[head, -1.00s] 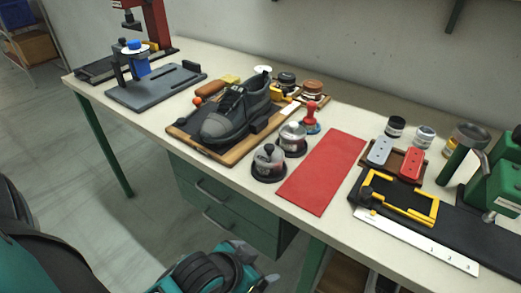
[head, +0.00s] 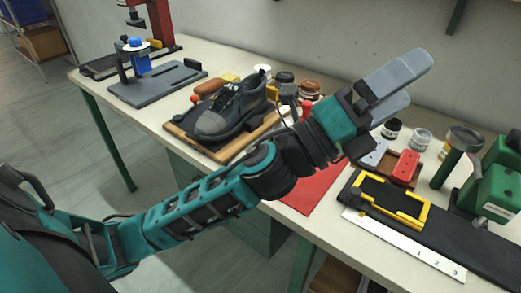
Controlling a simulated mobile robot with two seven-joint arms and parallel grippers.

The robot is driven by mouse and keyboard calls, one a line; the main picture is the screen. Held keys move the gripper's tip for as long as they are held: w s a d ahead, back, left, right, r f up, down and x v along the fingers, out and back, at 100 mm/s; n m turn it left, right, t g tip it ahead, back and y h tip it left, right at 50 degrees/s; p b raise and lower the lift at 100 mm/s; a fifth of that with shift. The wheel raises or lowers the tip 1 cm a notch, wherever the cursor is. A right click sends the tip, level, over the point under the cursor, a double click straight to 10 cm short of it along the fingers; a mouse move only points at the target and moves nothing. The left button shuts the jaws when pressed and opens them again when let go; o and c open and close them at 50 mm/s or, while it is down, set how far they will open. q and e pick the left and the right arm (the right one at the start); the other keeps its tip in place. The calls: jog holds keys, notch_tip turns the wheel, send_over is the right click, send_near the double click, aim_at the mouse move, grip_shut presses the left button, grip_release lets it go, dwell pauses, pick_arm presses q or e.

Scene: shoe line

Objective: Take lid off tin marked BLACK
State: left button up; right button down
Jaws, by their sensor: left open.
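A dark round tin (head: 285,77) stands at the back of the bench behind the shoe, and a brown-topped tin (head: 311,87) stands to its right. No marking on either is legible at this size, so I cannot read which says BLACK. My left gripper (head: 416,80) reaches across the bench and is raised in front of the wall, to the right of both tins. Its grey fingers are apart with nothing between them. My right gripper is out of the picture.
A dark shoe (head: 232,110) rests on a wooden board (head: 232,156). My left arm covers part of the red mat (head: 318,191) and the small tools beside it. Small jars (head: 392,128) stand at the back right, near a green machine (head: 495,190).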

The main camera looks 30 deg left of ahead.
pick_arm(q)
jog(key=s+d+m+g+h, duration=0.4)
jog(key=d+m+g+h, duration=0.2)
jog(key=m+g, duration=0.8)
jog(key=m+g+y, duration=0.2)
jog(key=m+y, duration=1.6)
jog(key=y, duration=0.6)
send_near(261, 144)
jog(key=x, duration=0.3)
jog(key=shift+s+d+f, duration=0.1)
jog(key=shift+s+f, duration=0.1)
jog(key=shift+f, duration=0.15)
jog(key=x, duration=0.5)
jog(key=shift+w+f, duration=0.1)
jog(key=shift+f, duration=0.2)
